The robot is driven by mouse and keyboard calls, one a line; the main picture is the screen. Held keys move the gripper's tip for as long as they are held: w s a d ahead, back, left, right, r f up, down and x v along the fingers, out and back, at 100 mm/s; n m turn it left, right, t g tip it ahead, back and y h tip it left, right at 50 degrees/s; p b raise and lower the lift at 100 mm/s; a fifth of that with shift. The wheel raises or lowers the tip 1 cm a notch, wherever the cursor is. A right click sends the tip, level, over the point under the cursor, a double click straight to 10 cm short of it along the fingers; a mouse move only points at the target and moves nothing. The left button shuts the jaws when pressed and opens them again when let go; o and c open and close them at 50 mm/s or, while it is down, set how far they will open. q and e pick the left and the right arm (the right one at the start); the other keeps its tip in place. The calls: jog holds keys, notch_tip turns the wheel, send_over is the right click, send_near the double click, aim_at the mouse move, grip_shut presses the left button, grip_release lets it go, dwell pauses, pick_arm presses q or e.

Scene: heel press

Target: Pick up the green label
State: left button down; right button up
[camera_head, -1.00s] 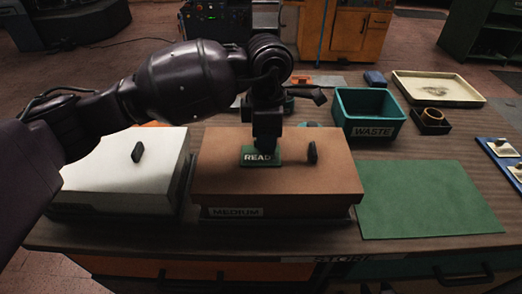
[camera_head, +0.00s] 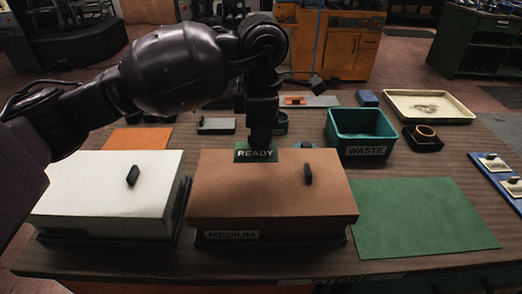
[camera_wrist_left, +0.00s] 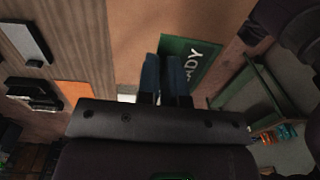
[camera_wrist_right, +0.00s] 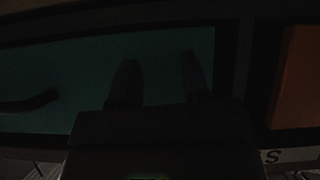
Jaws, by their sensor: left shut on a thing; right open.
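The green label (camera_head: 256,153), marked READY, is held by my left gripper (camera_head: 262,141) above the brown box marked MEDIUM (camera_head: 270,190). It looks upright, facing the head camera. In the left wrist view the label (camera_wrist_left: 196,58) shows beside the two dark fingertips (camera_wrist_left: 161,75), which are shut on it. The label's top middle is partly covered by the fingers in the head view. My right gripper (camera_wrist_right: 154,80) shows only in its own dark wrist view, open and empty, in front of a teal drawer front (camera_wrist_right: 60,65) with a dark handle.
A white box (camera_head: 100,190) with a black knob stands left of the brown box. A green mat (camera_head: 425,215) lies to the right, bare. A teal WASTE bin (camera_head: 362,152), a cream tray (camera_head: 450,117) and a small dark box (camera_head: 422,144) stand behind.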

pick_arm(q)
notch_tip(320, 180, up, 16)
jog(key=p, duration=0.1)
jog(key=shift+p, duration=0.35)
dwell(0.4)
